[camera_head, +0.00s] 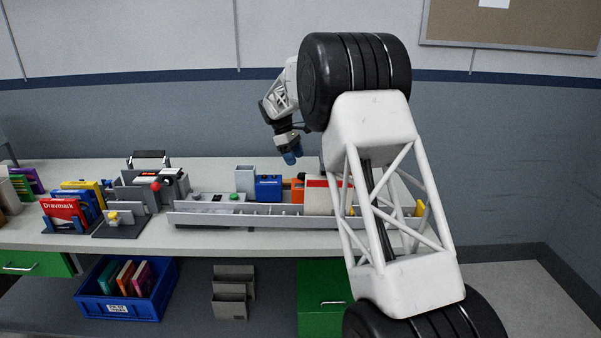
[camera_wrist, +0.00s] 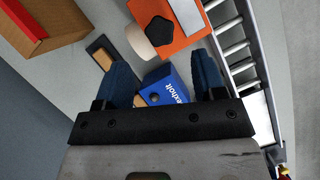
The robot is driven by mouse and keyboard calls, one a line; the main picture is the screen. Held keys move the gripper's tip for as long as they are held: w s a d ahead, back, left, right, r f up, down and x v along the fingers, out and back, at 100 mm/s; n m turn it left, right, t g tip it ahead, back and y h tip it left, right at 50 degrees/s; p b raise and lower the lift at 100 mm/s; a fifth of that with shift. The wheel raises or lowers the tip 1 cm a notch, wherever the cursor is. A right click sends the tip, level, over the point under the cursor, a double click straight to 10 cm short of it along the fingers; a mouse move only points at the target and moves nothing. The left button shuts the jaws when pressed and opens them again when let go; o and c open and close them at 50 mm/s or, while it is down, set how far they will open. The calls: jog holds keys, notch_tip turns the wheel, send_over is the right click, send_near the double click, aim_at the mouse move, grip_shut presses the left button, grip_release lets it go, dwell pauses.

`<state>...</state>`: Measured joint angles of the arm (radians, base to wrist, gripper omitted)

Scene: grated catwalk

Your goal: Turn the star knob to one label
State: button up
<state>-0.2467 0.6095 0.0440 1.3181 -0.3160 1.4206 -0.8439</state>
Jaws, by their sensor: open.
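A black five-sided knob (camera_wrist: 161,30), which looks like the star knob, sits on an orange box (camera_wrist: 185,42) at the top of the wrist view. The orange box also shows on the bench in the head view (camera_head: 298,192), partly hidden by my arm. My gripper (camera_wrist: 165,80) is open, with blue fingers apart and nothing clasped. A blue box with white lettering (camera_wrist: 172,88) shows between and beyond the fingers. The knob lies past the fingertips. In the head view my gripper (camera_head: 291,157) hangs above the blue box (camera_head: 269,188) and orange box. I cannot make out any knob labels.
A cream round piece (camera_wrist: 140,42) is beside the knob. A grey slotted rail (camera_head: 250,217) runs along the bench front. Book stands (camera_head: 65,210) and a grey fixture (camera_head: 150,188) stand at left. A brown-and-red box (camera_wrist: 40,30) is at the wrist view's upper left.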

aim_at(302, 174)
jog(key=shift+x, duration=3.2)
jog(key=c, duration=0.9)
jog(key=shift+c, duration=0.2)
jog(key=shift+w, duration=0.1)
